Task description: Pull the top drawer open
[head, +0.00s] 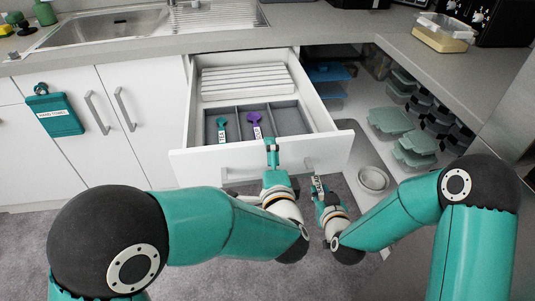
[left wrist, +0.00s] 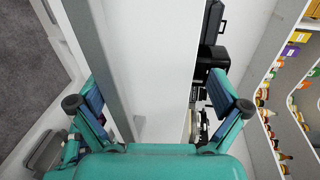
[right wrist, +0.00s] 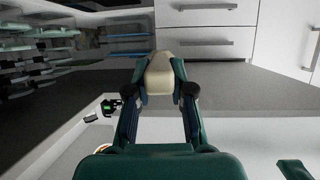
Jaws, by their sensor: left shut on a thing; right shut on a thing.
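The white top drawer (head: 205,160) stands pulled out from the cabinet, its grey tray inside visible. My left gripper (head: 271,150) is at the top edge of the drawer front; in the left wrist view its fingers (left wrist: 160,100) are apart, on either side of a white panel (left wrist: 150,60). The handle's middle is partly hidden by my left gripper.
A teal utensil (head: 222,124) and a purple one (head: 254,120) lie in the drawer tray. Open shelves with green containers (head: 390,120) are to the right, with a bowl (head: 373,178) low down. Grey carpet (head: 130,215) lies in front.

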